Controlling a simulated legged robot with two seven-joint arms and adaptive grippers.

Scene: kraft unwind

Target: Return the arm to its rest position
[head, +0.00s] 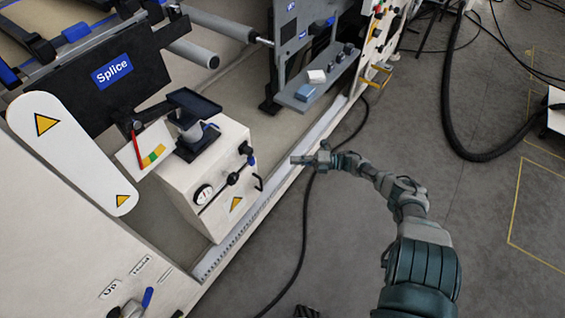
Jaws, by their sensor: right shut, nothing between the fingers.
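My right arm (415,240) comes in from the bottom right and reaches up and left over the grey floor. My right gripper (300,160) is at its end, near the middle of the head view. It is shut and empty. It shows to the right of the cream control box, apart from the box's knobs.
A cream box (215,185) with a gauge, knobs and a red lever stands at left. A black panel (100,75) reads "Splice". A grey shelf (318,82) holds small items. A black hose (450,110) and cables lie on the floor. Open floor (480,210) lies at right.

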